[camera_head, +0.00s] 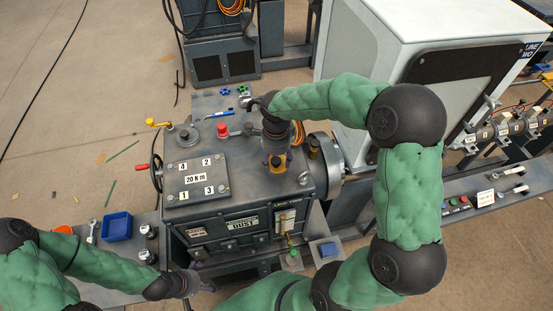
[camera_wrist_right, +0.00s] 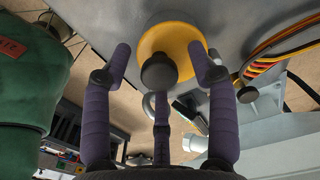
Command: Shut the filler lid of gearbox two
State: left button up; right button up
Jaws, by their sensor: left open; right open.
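Gearbox two is the grey box (camera_head: 250,190) with a "LINE TWO" label on its front. A round yellow lid (camera_wrist_right: 183,37) with a dark knob (camera_wrist_right: 158,72) shows in the right wrist view, on the grey top. I take it for the filler lid; in the head view it is mostly hidden by my right gripper. I cannot tell how far it is open. My right gripper (camera_head: 277,159) is open, pointing down over the box's top. In the wrist view its fingers (camera_wrist_right: 160,62) spread around the knob, without a clear grip. My left gripper (camera_head: 193,284) is open, low before the box.
A torque plate (camera_head: 196,179) with numbered bolts, a red knob (camera_head: 222,130) and a yellow-handled lever (camera_head: 154,123) are on or beside the box. Orange cables (camera_wrist_right: 285,40) lie near the lid. A blue bin (camera_head: 117,227) stands at left. A white cabinet (camera_head: 355,45) rises behind right.

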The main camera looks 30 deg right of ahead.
jog(key=shift+r+p, duration=2.1)
jog(key=shift+r, duration=1.45)
notch_tip(320, 180, up, 12)
jog(key=shift+f, duration=0.1)
